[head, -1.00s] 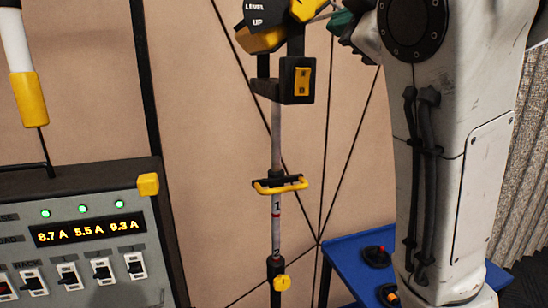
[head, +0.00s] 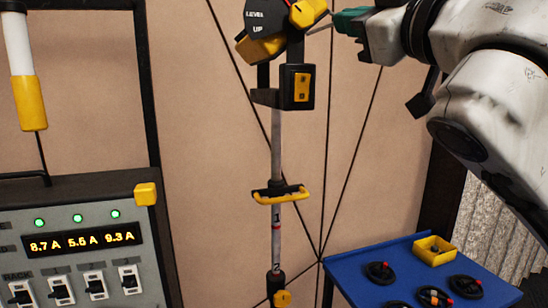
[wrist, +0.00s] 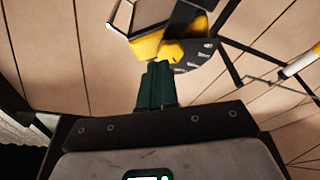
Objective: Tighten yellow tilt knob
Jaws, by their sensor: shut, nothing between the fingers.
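The yellow tilt knob (head: 308,11) sits at the top of the pole assembly, beside a dark plate (head: 264,18) marked LEVEL UP. The top of the frame cuts this area off. In the wrist view the knob (wrist: 171,52) is just beyond the fingertips, in front of the lettered plate (wrist: 197,57). My gripper (head: 338,20), with dark green fingers, is to the right of the knob, with a small gap in the head view. In the wrist view my gripper (wrist: 159,66) is shut and empty, pointing at the knob.
Below the knob are a black box with a yellow switch (head: 302,87), a yellow handle (head: 281,195) and a lower yellow knob (head: 282,298). A blue table (head: 365,262) with several black round parts stands lower right. A control panel (head: 60,275) stands at left.

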